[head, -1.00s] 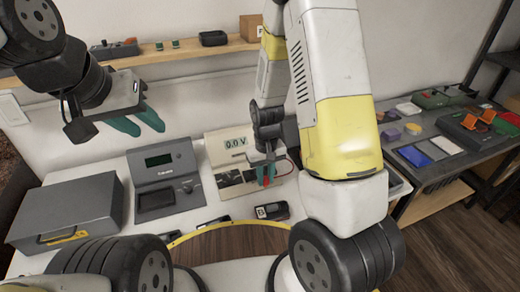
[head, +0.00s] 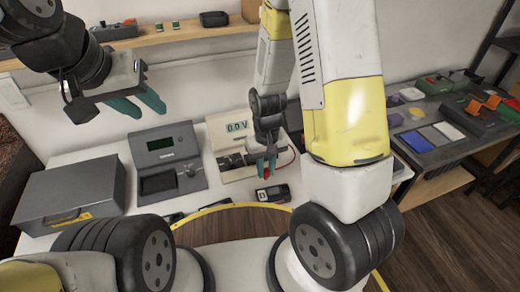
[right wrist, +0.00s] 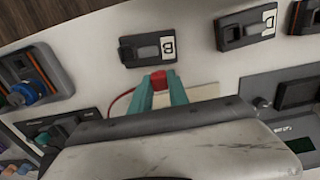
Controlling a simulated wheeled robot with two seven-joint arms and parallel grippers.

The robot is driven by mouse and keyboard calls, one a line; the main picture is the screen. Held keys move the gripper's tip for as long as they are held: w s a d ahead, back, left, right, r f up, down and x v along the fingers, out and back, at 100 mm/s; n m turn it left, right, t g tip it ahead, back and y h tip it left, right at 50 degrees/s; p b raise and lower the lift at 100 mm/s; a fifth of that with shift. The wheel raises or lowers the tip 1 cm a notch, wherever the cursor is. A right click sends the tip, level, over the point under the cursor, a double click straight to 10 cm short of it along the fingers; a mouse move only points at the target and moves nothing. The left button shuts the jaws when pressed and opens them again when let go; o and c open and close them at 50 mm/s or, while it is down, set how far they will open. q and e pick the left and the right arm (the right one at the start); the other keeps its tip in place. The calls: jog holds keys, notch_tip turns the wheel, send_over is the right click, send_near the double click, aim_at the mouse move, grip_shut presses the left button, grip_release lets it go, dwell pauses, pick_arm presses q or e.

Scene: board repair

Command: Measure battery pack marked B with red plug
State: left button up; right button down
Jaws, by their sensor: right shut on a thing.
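The red plug (head: 267,174) is held between the teal fingertips of my right gripper (head: 265,165), which is shut on it. In the right wrist view the red plug (right wrist: 159,79) shows at the fingertips with a red wire to one side. The dark battery pack marked B (head: 273,194) lies on the white table just in front of the plug. The right wrist view shows pack B (right wrist: 148,49) with its white label, apart from the plug. The meter (head: 238,137) behind reads 0.0 V. My left gripper (head: 139,106) is raised at the left, open and empty.
More dark packs (right wrist: 245,28) lie beside pack B. A grey device with a screen (head: 168,163) and a grey box (head: 70,195) stand left of the meter. A side table (head: 430,135) at the right holds several parts. A wall shelf (head: 180,35) runs behind.

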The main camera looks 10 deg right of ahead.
jog(key=shift+r, duration=0.35)
jog(key=shift+s+d, duration=0.5)
jog(key=shift+d, duration=0.45)
jog(key=shift+s+d, duration=0.45)
jog(key=shift+d, duration=0.45)
jog(key=shift+s+d, duration=0.5)
jog(key=shift+d, duration=0.45)
jog(key=shift+f, duration=0.1)
jog(key=shift+f, duration=0.35)
jog(key=shift+f, duration=1.65)
dwell(1.1)
jog(key=c, duration=0.9)
grip_release()
jog(key=shift+c, duration=0.2)
